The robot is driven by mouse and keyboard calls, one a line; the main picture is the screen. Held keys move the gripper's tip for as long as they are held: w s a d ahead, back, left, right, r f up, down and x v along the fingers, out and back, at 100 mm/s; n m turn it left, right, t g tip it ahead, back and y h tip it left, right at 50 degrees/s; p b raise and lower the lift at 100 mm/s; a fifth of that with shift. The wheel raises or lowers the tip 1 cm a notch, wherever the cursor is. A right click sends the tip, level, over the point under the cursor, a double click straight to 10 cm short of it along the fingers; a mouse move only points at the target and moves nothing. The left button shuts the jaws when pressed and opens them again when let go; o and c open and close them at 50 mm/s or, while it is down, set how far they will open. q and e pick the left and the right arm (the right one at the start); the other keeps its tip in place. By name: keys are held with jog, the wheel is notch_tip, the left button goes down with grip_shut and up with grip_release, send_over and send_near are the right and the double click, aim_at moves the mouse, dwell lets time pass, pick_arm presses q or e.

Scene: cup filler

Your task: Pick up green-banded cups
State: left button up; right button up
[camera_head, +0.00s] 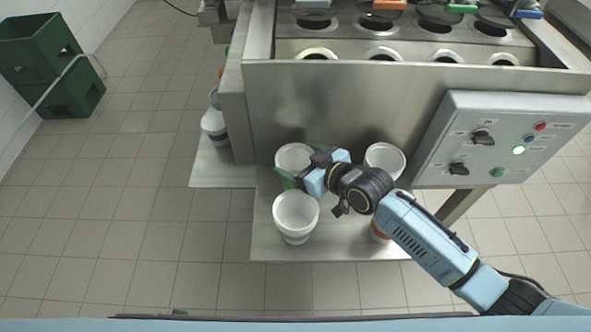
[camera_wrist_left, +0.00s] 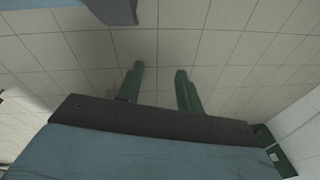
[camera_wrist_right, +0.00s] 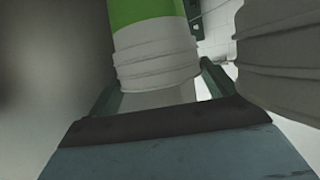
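A white cup with a green band (camera_head: 293,155) stands at the back left of the low shelf. It also shows large in the right wrist view (camera_wrist_right: 155,58), with its ribbed part between the fingers. My right gripper (camera_head: 290,180) is at this cup, its fingers spread wide to either side; a narrow gap seems to show at one finger. Other white cups stand at the front left (camera_head: 296,212) and back right (camera_head: 385,158); their band colours are unclear. An orange-banded cup (camera_head: 379,232) is mostly hidden by my right arm. My left gripper (camera_wrist_left: 160,78) is open and empty over floor.
A steel machine (camera_head: 340,105) with several round openings rises behind the shelf (camera_head: 270,248). A control box (camera_head: 500,140) juts out at the right. A white container (camera_head: 213,125) stands left of the cups. Green crates (camera_head: 40,55) are at far left. The left floor is clear.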

jog(key=c, duration=0.6)
jog(key=shift+c, duration=0.2)
